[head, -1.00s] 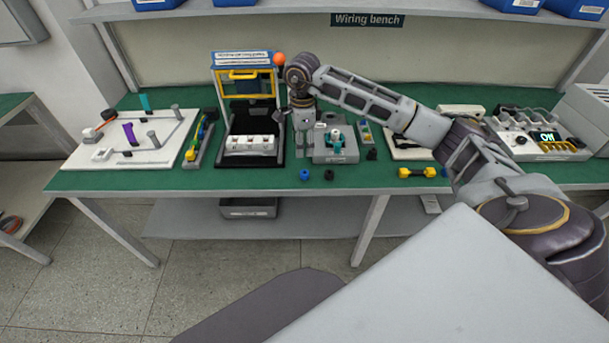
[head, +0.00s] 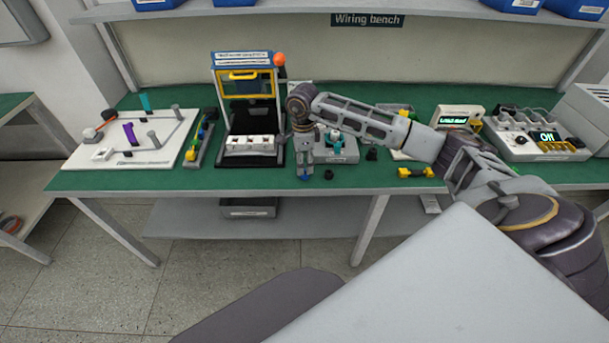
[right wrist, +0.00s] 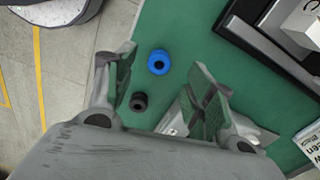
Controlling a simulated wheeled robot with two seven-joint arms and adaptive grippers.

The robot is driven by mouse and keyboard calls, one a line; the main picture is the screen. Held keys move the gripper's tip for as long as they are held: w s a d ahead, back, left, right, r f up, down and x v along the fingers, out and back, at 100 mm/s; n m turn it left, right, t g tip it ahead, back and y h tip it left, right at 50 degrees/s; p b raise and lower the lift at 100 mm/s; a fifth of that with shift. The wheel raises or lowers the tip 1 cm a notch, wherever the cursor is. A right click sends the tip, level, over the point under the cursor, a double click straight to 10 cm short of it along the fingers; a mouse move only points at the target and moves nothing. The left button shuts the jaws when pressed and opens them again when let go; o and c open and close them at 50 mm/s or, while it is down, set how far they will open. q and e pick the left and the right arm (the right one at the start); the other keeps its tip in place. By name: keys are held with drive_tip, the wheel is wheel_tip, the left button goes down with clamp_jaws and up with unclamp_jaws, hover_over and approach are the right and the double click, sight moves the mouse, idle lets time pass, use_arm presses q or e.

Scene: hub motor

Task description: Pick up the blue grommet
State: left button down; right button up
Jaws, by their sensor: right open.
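The blue grommet (right wrist: 158,62) lies on the green bench top, and its hole shows in the right wrist view. In the head view only a bit of the blue grommet (head: 304,179) shows at the lower tip of my right gripper (head: 304,168). In the right wrist view my right gripper (right wrist: 164,88) is open and empty, with one finger on each side of the grommet in the picture. The fingers look to be above the bench, apart from the grommet. My left gripper is not in view.
A black grommet (right wrist: 138,101) lies close to the blue one and also shows in the head view (head: 329,175). A grey fixture (head: 345,156) stands behind, a black-framed press (head: 224,140) to the left. The bench's front edge is close.

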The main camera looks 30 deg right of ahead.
sight(305, 172)
drive_tip(key=shift+d+f+p, duration=0.15)
drive_tip(key=shift+f+p, duration=0.05)
drive_tip(key=shift+f, duration=1.1)
drive_tip(key=shift+d+f+p, duration=0.1)
drive_tip(key=shift+f+p, duration=0.05)
drive_tip(key=shift+f, duration=1.15)
drive_tip(key=c, duration=0.9)
